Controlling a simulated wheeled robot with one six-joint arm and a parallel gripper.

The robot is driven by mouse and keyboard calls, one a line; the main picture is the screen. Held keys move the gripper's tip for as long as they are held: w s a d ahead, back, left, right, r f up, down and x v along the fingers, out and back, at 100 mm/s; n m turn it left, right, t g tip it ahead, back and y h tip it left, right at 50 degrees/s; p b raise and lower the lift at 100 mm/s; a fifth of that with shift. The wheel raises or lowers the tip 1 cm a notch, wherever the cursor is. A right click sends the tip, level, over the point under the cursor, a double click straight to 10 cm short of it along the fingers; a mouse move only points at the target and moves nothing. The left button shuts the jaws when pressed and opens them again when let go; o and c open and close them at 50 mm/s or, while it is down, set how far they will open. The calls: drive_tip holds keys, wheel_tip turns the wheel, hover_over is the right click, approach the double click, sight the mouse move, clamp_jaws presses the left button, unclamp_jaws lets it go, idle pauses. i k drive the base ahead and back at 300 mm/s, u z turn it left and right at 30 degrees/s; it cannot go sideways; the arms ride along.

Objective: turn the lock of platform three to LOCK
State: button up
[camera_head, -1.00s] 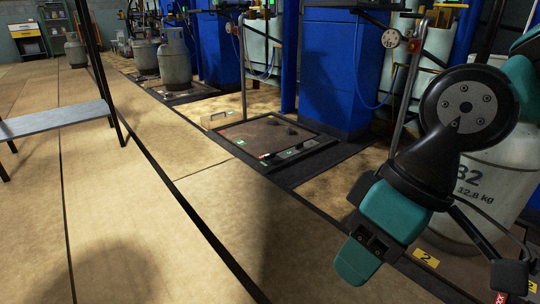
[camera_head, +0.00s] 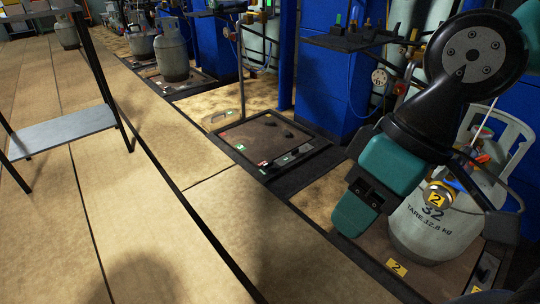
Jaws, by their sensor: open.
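A low floor platform (camera_head: 245,135) with a brown top and dark frame lies near the middle of the view, with no cylinder on it; I can read no number on it. On its near edge is a small lock panel (camera_head: 285,159) with red, white and green marks; which way its lock is turned is too small to tell. My gripper (camera_head: 362,208), with teal fingers, is open and empty. In the picture it is to the right of and below that panel, and apart from it.
A grey gas cylinder (camera_head: 432,222) marked 32 stands on the right platform, which bears a yellow 2 plate (camera_head: 397,267). A blue cabinet (camera_head: 330,75) stands behind the empty platform. A metal rack (camera_head: 62,132) is at left. The floor (camera_head: 150,200) between is clear.

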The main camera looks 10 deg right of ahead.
sight(268, 165)
drive_tip(key=u, duration=0.25)
drive_tip(key=i, duration=1.9)
drive_tip(key=u, duration=0.1)
